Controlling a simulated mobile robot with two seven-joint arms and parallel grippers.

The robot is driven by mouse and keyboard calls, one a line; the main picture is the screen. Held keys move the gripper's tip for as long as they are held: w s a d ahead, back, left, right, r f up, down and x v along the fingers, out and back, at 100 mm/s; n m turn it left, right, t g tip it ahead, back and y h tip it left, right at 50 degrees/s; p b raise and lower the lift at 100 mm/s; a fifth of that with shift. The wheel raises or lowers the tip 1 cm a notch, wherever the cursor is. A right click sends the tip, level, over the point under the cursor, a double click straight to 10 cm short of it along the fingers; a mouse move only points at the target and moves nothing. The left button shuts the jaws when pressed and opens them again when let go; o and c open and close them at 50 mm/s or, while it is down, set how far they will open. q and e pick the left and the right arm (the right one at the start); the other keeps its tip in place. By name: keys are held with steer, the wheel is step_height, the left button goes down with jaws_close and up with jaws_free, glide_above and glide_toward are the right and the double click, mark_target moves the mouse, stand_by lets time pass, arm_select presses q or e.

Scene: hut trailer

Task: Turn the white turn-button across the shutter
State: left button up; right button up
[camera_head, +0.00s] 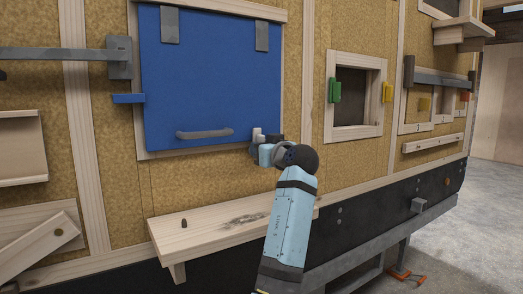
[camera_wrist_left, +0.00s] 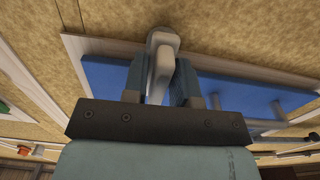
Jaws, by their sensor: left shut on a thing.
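The blue shutter (camera_head: 210,80) lies flat over its opening in the wall, with a grey bar handle (camera_head: 205,133) low on it. The white turn-button (camera_head: 257,132) is at the shutter's lower right edge, mostly hidden by my gripper. My left gripper (camera_head: 268,138) is at the button. In the left wrist view, the white turn-button (camera_wrist_left: 160,62) stands between the fingers of my left gripper (camera_wrist_left: 160,88), which is shut on it. The blue shutter (camera_wrist_left: 215,92) shows behind and to the right there. My right gripper is in neither view.
A blue turn-button (camera_head: 128,98) lies level at the shutter's left edge. A wooden shelf (camera_head: 215,230) with a small peg juts out below. A small framed window (camera_head: 355,90) with green and yellow turn-buttons is to the right.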

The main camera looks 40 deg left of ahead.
arm_select(q)
steer(key=o, duration=0.7)
steer(key=shift+d, duration=0.15)
steer(key=p+v, duration=0.2)
steer(key=v, duration=1.1)
steer(key=shift+s+d, duration=0.2)
steer(key=shift+d, duration=0.05)
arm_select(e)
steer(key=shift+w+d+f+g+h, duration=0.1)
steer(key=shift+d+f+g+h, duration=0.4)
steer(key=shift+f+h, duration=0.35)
arm_select(q)
steer(key=shift+f, duration=0.1)
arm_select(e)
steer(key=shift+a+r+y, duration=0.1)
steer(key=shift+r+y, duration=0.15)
